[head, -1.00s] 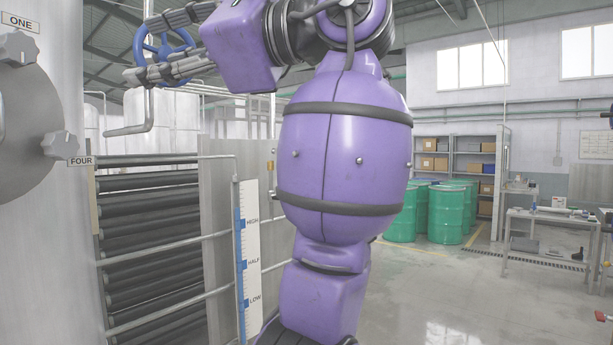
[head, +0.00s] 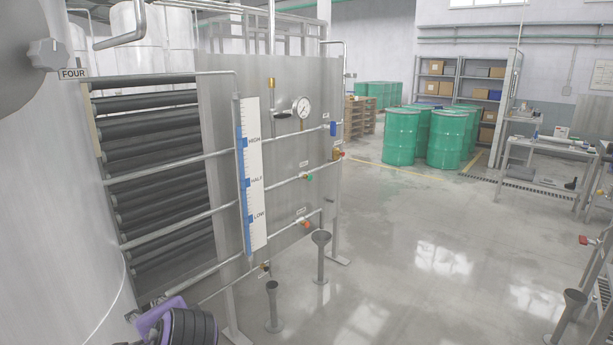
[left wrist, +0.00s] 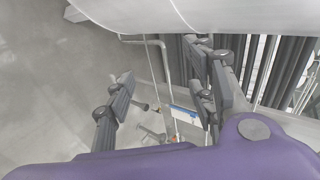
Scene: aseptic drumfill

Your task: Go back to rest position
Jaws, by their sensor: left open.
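My left gripper (left wrist: 160,66) shows in the left wrist view with its dark fingers spread wide apart and nothing between them. Beyond the fingers are the grey floor and, at the right, the pale curved tank and dark tubes. In the head view only a small purple and black part of my left arm (head: 180,326) shows at the bottom left, low beside the steel tank (head: 60,230); the fingers are mostly hidden or out of frame there. My right gripper is in neither view.
A piping panel (head: 220,130) with a level scale (head: 252,180) and a gauge (head: 303,107) stands close at the left. Floor posts (head: 321,258) stand before it. Green drums (head: 401,137) and a workbench (head: 545,160) are farther back. The middle floor is clear.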

